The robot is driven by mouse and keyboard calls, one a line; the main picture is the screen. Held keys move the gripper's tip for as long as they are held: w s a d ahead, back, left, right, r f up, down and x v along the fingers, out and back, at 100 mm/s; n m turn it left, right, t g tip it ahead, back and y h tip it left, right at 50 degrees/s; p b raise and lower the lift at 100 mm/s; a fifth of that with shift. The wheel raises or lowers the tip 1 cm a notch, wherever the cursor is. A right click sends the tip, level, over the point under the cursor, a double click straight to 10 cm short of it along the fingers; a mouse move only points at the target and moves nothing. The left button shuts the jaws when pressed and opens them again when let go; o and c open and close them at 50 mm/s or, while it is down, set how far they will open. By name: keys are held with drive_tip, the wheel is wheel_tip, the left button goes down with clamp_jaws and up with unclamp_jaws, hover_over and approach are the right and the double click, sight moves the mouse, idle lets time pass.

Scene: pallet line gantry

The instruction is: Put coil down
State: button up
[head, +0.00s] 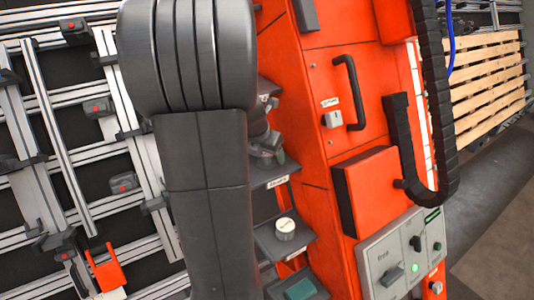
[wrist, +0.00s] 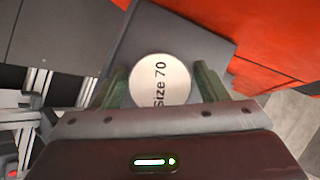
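A round, pale coil lettered "Size 70" (wrist: 160,80) lies between the two green fingers of my gripper (wrist: 162,85) in the wrist view. The fingers stand close on either side of it. Whether both touch it is unclear. A grey shelf plate (wrist: 215,50) is behind the coil. In the head view my gripper (head: 268,153) is partly hidden behind my arm, just above a labelled grey shelf (head: 270,175). The coil in it cannot be made out there.
A white round piece (head: 286,228) stands on a lower shelf, and a green block (head: 300,289) lies below that. An orange cabinet (head: 320,100) with a black handle and a control panel (head: 405,258) rises close on the right. A metal rail frame (head: 60,150) is left.

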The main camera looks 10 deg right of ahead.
drive_tip(key=shift+o, duration=0.5)
drive_tip(key=shift+r, duration=0.1)
drive_tip(key=shift+a+r, duration=0.1)
drive_tip(key=shift+r, duration=0.15)
drive_tip(key=p+v, duration=0.1)
drive_tip(key=v, duration=1)
drive_tip(key=shift+s+r, duration=0.2)
